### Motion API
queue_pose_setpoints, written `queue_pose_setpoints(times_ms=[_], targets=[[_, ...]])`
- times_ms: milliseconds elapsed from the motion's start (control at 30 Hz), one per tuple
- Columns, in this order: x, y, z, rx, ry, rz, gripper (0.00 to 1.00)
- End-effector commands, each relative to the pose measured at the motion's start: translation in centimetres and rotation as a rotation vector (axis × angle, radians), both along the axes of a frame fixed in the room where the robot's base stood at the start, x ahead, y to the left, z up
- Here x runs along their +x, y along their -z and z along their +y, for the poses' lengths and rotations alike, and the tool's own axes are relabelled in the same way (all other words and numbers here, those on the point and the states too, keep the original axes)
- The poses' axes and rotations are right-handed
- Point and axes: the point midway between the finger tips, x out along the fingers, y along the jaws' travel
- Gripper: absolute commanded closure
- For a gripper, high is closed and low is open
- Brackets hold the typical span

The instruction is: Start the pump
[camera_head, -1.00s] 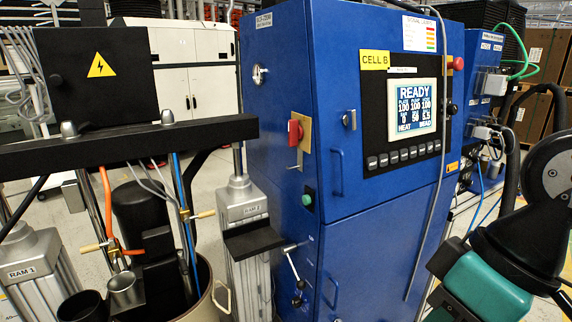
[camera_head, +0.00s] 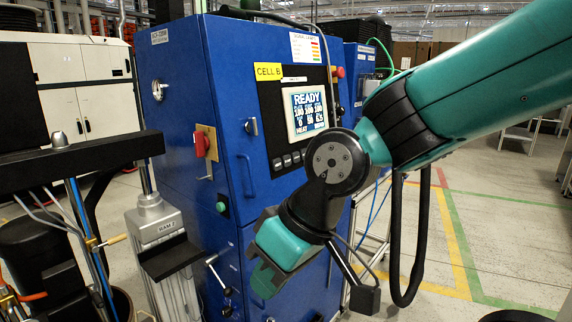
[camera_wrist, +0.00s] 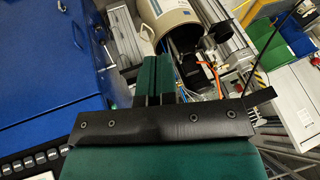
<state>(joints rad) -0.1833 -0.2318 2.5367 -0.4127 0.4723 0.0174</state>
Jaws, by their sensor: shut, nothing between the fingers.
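The blue pump cabinet (camera_head: 225,110), marked CELL B, stands in the middle of the head view. Its screen (camera_head: 307,112) reads READY. A row of keys (camera_head: 288,160) runs under the screen, partly hidden by my arm. The cabinet's left side has a red rotary switch (camera_head: 201,143) on a yellow plate and a green button (camera_head: 222,207) lower down. My gripper (camera_head: 264,280) is shut and empty, pointing down before the lower cabinet. In the wrist view its teal fingers (camera_wrist: 157,78) are together, with the cabinet (camera_wrist: 45,65) at left.
The RAM 2 column (camera_head: 153,218) stands left of the cabinet, with a black-knobbed lever (camera_head: 215,270) between. A dark crossbeam (camera_head: 80,155) and hoses fill the left. The wrist view shows a beige drum (camera_wrist: 172,22) beyond the fingers. Open floor (camera_head: 500,235) lies at right.

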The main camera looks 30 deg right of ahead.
Motion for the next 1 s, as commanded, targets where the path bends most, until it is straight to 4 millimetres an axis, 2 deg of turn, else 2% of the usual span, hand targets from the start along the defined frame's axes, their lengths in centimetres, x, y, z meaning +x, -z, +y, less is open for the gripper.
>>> queue_pose_setpoints(times_ms=[33,100,167,200,267,300,400,533,600,667,700,767,1000], targets=[[2.8,0.9,-0.7,0.024,0.09,-0.06,1.0],[7.3,1.3,-2.3,0.061,0.233,-0.18,1.0],[11.1,1.5,-4.3,0.085,0.357,-0.298,1.0],[13.4,1.5,-5.9,0.097,0.432,-0.381,1.0],[16.6,1.3,-8.7,0.111,0.543,-0.514,1.0],[18.5,1.1,-10.8,0.116,0.61,-0.609,1.0],[22.1,0.3,-16.4,0.112,0.751,-0.859,1.0],[24.0,-1.1,-22.3,0.09,0.848,-1.161,1.0],[24.2,-1.8,-24.5,0.078,0.866,-1.293,1.0],[24.1,-2.3,-25.9,0.069,0.874,-1.382,1.0],[23.8,-1.8,-27.9,0.016,0.892,-1.422,1.0],[24.0,-2.6,-26.8,0.064,0.855,-1.48,1.0],[23.7,-3.4,-27.5,0.062,0.848,-1.552,1.0]])
